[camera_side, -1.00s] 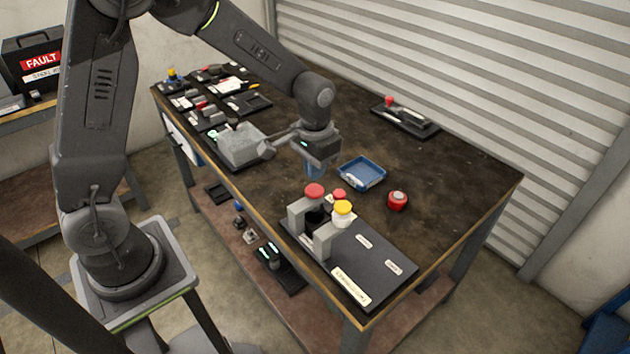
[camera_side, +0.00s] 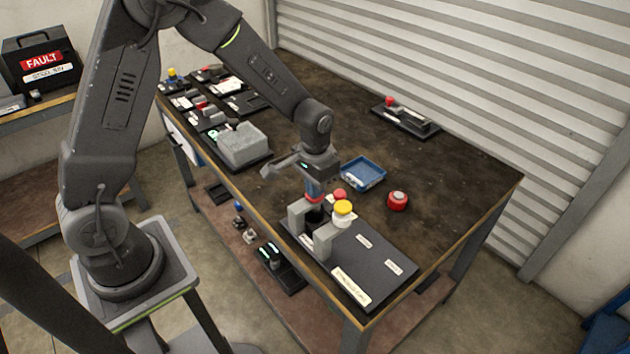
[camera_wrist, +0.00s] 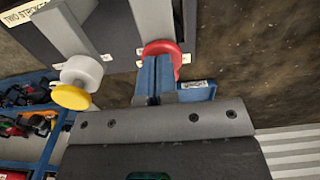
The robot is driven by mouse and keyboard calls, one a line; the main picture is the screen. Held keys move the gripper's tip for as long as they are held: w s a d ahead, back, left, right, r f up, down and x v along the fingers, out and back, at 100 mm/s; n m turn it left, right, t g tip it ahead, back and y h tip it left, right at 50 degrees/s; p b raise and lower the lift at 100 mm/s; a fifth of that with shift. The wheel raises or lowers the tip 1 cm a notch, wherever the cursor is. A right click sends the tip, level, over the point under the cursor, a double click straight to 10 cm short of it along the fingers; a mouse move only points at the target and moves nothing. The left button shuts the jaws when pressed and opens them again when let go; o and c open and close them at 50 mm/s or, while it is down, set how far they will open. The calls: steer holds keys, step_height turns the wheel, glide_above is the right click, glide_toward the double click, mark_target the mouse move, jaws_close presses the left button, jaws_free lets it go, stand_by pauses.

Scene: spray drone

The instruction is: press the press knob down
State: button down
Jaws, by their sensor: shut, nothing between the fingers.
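The press fixture has a dark base plate (camera_side: 375,262) with two grey uprights (camera_side: 322,242) near the table's front edge. Its red press knob (camera_side: 313,200) is beside the uprights, mostly covered by my gripper. My gripper (camera_side: 314,190) is shut and empty, pointing down, with its blue fingertips at the top of the red knob. In the wrist view the blue fingers (camera_wrist: 157,88) overlap the red knob (camera_wrist: 165,48), and they appear to touch it. The exact contact point is hidden.
A loose red button (camera_side: 397,200) and a blue tray (camera_side: 363,173) lie further right. A grey box (camera_side: 243,146) is to the left.

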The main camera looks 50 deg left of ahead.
steer(key=shift+f, duration=0.2)
step_height(320, 180, up, 14)
steer(key=shift+r, duration=0.25)
stand_by(1.0)
steer(key=s+r+t, duration=0.2)
steer(key=s+r, duration=0.1)
steer(key=s, duration=0.6)
steer(key=s+r+t, duration=0.3)
steer(key=s+r, duration=0.1)
steer(key=s, duration=0.5)
steer(key=shift+s+d+r+t, duration=0.25)
steer(key=shift+s+d+t, duration=0.05)
steer(key=shift+s+d, duration=0.05)
